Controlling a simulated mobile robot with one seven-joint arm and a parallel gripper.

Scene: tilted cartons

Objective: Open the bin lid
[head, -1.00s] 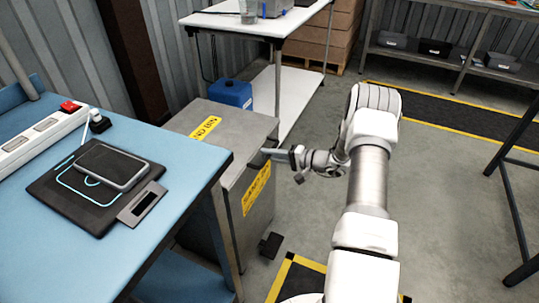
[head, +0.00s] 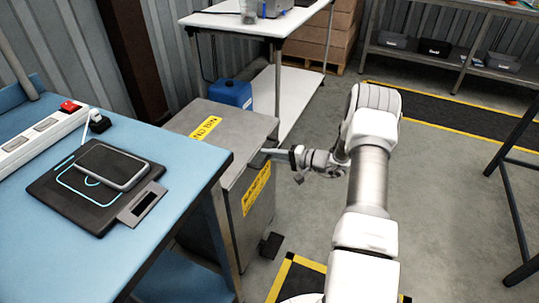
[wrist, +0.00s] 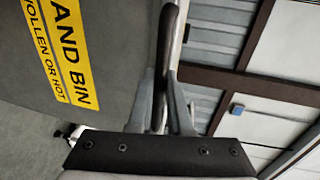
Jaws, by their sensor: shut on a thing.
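The bin is a grey metal box with yellow warning labels, its front (head: 262,217) facing the arm in the head view. Its flat lid (head: 242,120) looks closed. In the wrist view the bin's grey front (wrist: 125,45) fills the left, with a yellow label reading "AND BIN". My gripper (head: 268,151) is at the lid's front edge. In the wrist view my gripper (wrist: 160,76) has its two grey fingers on either side of a dark bar (wrist: 168,35) at the bin's edge and is shut on it.
A blue table (head: 150,240) with a tablet and power strip stands close at left, partly hiding the bin. A black pedal (head: 271,245) is at the bin's foot. A blue canister (head: 231,93) and white table stand behind.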

